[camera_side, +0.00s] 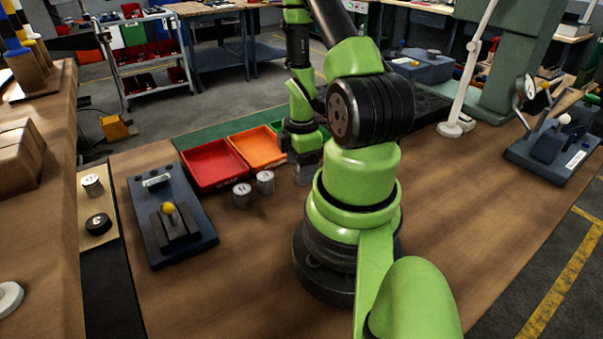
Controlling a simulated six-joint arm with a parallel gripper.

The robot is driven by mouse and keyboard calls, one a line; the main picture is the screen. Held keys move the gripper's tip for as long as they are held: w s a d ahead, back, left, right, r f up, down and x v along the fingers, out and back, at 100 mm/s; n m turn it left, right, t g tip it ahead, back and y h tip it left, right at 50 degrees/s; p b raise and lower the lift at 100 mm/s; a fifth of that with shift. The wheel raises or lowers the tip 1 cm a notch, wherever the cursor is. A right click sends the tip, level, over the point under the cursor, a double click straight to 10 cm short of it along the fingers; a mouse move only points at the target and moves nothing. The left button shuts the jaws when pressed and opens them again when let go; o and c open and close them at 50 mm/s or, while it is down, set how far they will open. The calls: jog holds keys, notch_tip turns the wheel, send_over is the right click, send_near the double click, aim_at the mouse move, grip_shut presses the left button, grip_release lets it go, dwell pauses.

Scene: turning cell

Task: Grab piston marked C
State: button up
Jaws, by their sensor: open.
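Two silver metal pistons stand upright on the brown bench, one at the left (242,194) and one at the right (265,182). Each has a dark mark on its pale top, too small to read surely. Another silver cylinder (93,186) stands on a tan board at the far left, its mark also unclear. Beside it lies a black puck (98,223) with a pale mark that looks like a C. My gripper (304,172) is open, pointing down to the right of the two pistons and apart from them. My arm partly hides the area around it.
A red tray (240,176) and an orange tray (284,161) lie behind the pistons. A dark fixture (140,215) with a yellow knob stands to their left. The bench in front of the pistons is clear. A blue-grey device (545,163) stands at the right.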

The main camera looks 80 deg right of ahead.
jog(key=shift+f, duration=0.65)
jog(key=shift+c, duration=0.5)
jog(key=c, duration=1)
jog(key=shift+o, duration=0.2)
